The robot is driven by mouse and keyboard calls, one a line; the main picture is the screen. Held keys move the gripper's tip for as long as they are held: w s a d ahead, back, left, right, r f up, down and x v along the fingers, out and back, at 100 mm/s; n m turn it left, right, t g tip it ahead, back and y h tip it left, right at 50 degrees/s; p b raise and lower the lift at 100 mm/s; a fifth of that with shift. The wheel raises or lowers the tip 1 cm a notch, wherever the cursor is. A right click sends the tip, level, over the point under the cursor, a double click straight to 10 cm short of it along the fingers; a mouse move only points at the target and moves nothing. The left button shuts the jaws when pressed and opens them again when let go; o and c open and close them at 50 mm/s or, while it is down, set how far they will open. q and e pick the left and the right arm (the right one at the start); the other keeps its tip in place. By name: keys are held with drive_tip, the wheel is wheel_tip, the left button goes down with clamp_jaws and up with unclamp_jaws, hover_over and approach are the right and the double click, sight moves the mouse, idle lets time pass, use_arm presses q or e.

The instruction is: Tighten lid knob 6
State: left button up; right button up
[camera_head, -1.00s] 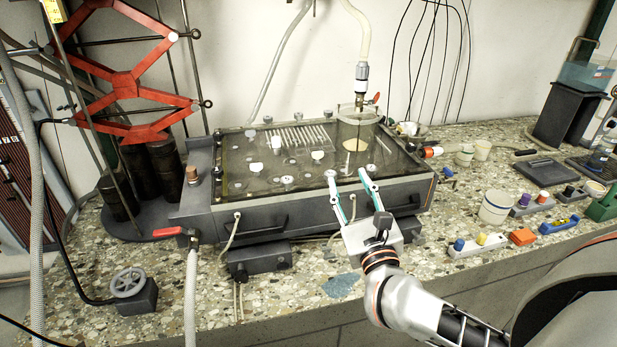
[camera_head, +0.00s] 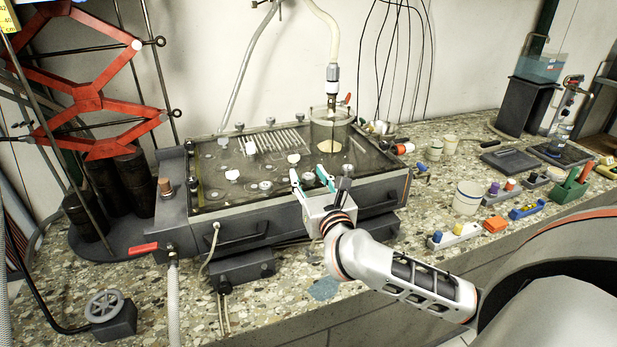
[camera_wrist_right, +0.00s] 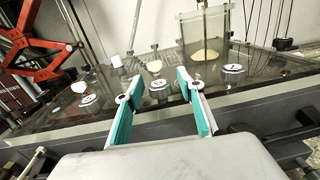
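The dark tank's clear lid (camera_head: 215,200) carries several round grey knobs along its front edge. In the right wrist view, a knob (camera_wrist_right: 158,88) sits just ahead of and between my fingers; its label looks like a 6 but is hard to read. A similar knob (camera_wrist_right: 88,101) is to its left and another (camera_wrist_right: 233,70) to its right. My right gripper (camera_head: 308,172) is open over the lid's front edge, its teal-padded fingers apart. It also shows in the right wrist view (camera_wrist_right: 158,82). No contact with the middle knob is visible. My left gripper is not in view.
A glass cylinder (camera_head: 332,133) with a hose stands on the lid behind the gripper. White pieces (camera_head: 232,174) stick up from the lid. A red jack (camera_head: 90,95) is at left. Cups (camera_head: 467,198) and small coloured parts (camera_head: 495,224) lie on the counter at right.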

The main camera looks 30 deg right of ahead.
clamp_jaws()
